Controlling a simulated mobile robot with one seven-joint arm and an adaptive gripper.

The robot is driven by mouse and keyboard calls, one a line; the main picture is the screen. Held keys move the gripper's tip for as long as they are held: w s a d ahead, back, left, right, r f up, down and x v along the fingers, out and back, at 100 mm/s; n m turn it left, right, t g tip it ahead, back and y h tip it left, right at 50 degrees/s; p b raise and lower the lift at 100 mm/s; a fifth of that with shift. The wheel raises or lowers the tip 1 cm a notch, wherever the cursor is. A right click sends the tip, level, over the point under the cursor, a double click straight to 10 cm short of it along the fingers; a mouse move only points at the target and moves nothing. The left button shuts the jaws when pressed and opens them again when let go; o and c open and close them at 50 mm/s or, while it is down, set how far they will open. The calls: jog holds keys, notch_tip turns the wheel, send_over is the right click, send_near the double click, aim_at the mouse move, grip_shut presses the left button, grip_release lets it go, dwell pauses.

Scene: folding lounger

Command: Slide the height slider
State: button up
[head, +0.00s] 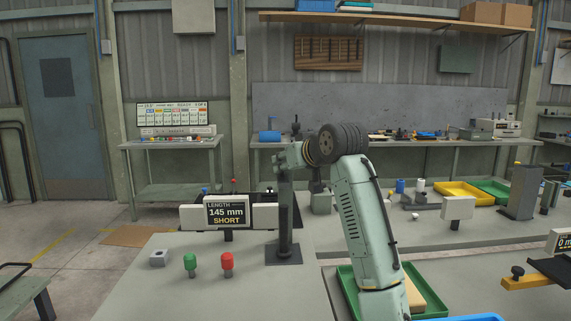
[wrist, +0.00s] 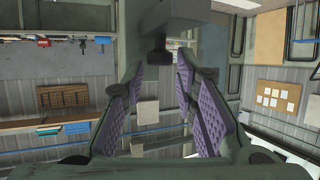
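A dark upright post (head: 285,215) stands on a flat base plate (head: 284,256) on the near bench in the head view. A small dark knob (head: 296,126) shows near its top. I cannot tell the slider's outline from the parts around it. My arm reaches over from the right, and its wrist ends close to the post's upper part. In the wrist view my gripper (wrist: 162,100) has its two purple-padded fingers apart with a clear gap. A grey block (wrist: 175,14) with a dark knob (wrist: 156,57) shows ahead of the fingers; I see no grip on it.
A display (head: 227,211) reading "LENGTH 145 mm SHORT" stands left of the post. Green (head: 190,263) and red (head: 227,262) buttons are in front of it. A green tray (head: 345,285) lies under my arm. A yellow tray (head: 463,191) is farther back at right.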

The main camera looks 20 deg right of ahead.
jog(key=v, duration=1.1)
jog(key=shift+d, duration=0.1)
